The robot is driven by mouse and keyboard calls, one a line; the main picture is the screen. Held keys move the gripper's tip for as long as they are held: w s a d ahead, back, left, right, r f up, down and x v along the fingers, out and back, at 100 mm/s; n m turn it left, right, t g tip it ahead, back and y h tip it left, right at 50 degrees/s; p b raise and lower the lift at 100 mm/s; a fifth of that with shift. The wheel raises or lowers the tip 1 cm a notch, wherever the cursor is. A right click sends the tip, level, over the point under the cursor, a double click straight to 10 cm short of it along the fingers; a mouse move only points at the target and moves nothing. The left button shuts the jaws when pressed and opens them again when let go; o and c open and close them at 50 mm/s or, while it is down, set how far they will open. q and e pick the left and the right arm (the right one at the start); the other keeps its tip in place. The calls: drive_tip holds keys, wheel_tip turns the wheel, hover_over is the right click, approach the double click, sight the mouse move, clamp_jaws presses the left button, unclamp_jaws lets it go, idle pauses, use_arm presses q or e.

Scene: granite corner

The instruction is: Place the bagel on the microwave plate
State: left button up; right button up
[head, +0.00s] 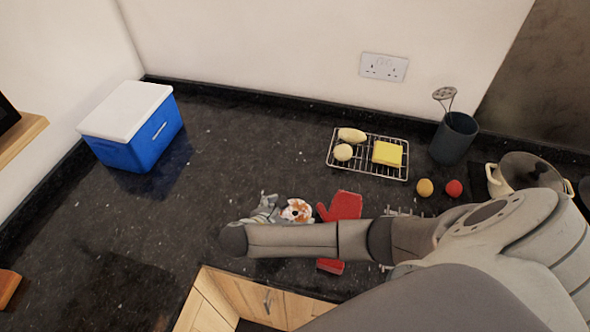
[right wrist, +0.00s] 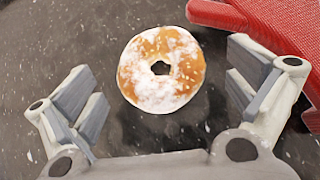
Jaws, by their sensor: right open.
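The bagel (head: 297,211) is round, browned and dusted with white, and lies flat on the dark counter. In the right wrist view the bagel (right wrist: 148,91) shows whole, with its hole towards the camera. My right gripper (head: 268,206) is open and empty beside the bagel in the head view, partly hidden by my own arm. In the right wrist view the open jaws (right wrist: 162,90) stand to the left and right of the bagel, apart from it. My left gripper is not in view. No microwave plate is seen.
A red mitt-like thing (head: 345,204) lies close right of the bagel. A wire rack (head: 363,168) holds food and a yellow block.

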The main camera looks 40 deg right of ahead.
drive_tip(key=shift+x, duration=0.9)
drive_tip(key=c, duration=0.6)
drive_tip(key=shift+r, duration=0.15)
